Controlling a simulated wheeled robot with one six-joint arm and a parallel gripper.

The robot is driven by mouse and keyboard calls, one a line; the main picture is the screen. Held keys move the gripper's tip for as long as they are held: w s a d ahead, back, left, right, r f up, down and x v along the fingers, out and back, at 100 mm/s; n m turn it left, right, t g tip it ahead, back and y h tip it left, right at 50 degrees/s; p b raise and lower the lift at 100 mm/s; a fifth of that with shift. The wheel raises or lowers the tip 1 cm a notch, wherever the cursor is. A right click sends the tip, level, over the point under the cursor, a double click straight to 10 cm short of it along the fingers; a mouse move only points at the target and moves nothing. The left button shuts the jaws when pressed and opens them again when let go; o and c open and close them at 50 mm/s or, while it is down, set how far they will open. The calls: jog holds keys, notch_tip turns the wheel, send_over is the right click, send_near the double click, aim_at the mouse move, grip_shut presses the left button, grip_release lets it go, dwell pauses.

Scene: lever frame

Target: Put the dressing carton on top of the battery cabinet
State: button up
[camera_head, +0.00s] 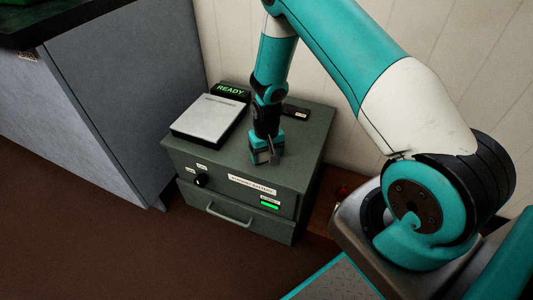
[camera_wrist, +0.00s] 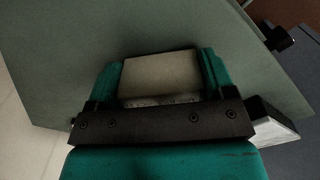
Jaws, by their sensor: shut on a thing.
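The battery cabinet (camera_head: 235,163) is a dark green box with a front label, a black knob, a green light and a drawer handle. My gripper (camera_head: 266,153) points down over the right part of its top, close to the front edge. In the wrist view my gripper (camera_wrist: 160,78) is shut on a pale box, the dressing carton (camera_wrist: 160,74), with a teal finger on each side. The cabinet top (camera_wrist: 85,45) lies behind it. In the head view the carton is mostly hidden by the fingers. I cannot tell whether it touches the top.
A pale flat plate (camera_head: 210,118) and a lit READY display (camera_head: 230,91) are on the cabinet's left part. A small black item (camera_head: 296,112) lies at the back right. A grey counter (camera_head: 110,85) stands to the left, a panelled wall (camera_head: 330,80) behind.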

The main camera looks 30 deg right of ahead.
jog(key=shift+f, duration=0.15)
jog(key=o, duration=0.9)
notch_tip(320, 180, up, 12)
jog(key=p, duration=0.2)
jog(key=shift+p, duration=0.4)
jog(key=s+a+r+n+y, duration=0.1)
jog(key=s+a+r+n, duration=0.15)
jog(key=a+r, duration=0.4)
jog(key=s+a+r+n+y, duration=0.1)
jog(key=s+a+r, duration=0.3)
jog(key=r, duration=0.6)
jog(key=s+a+r+n, duration=0.2)
jog(key=s+r, duration=0.1)
jog(key=s, duration=0.3)
jog(key=s+a+r+n+y, duration=0.1)
jog(key=s+a+r+n, duration=0.1)
jog(key=s+r, duration=0.2)
jog(key=s+a+r+n+y, duration=0.1)
jog(key=s+a+r+n, duration=0.1)
jog(key=s, duration=0.5)
jog(key=shift+s+a+r, duration=0.15)
jog(key=shift+a+r, duration=0.1)
jog(key=shift+r, duration=0.3)
jog(key=shift+s+a+r, duration=0.15)
jog(key=shift+a+r, duration=0.1)
jog(key=shift+r, duration=0.3)
